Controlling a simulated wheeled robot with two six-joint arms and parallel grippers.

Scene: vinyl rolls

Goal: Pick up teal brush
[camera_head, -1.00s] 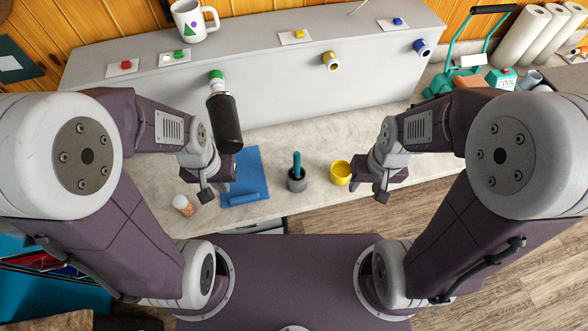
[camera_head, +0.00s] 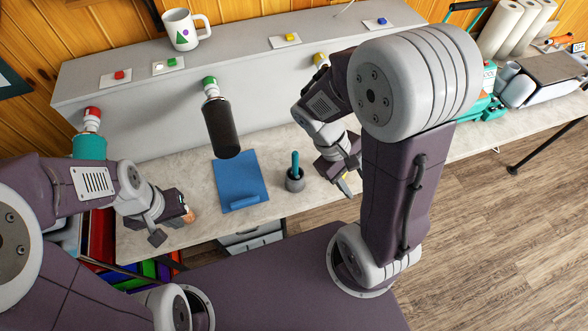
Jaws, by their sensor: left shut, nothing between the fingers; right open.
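The teal brush (camera_head: 295,162) stands upright in a small dark grey cup (camera_head: 295,184) on the counter. Its handle points up and its lower end is hidden in the cup. My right gripper (camera_head: 346,184) is open, to the right of the cup and apart from the brush. My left gripper (camera_head: 172,228) is shut and empty, low at the counter's front left, well away from the brush.
A blue sheet (camera_head: 240,178) with a small roll lies left of the cup. A black roll (camera_head: 220,127) and a teal roll (camera_head: 89,147) hang from the grey ledge (camera_head: 245,70). A white mug (camera_head: 182,30) stands on the ledge.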

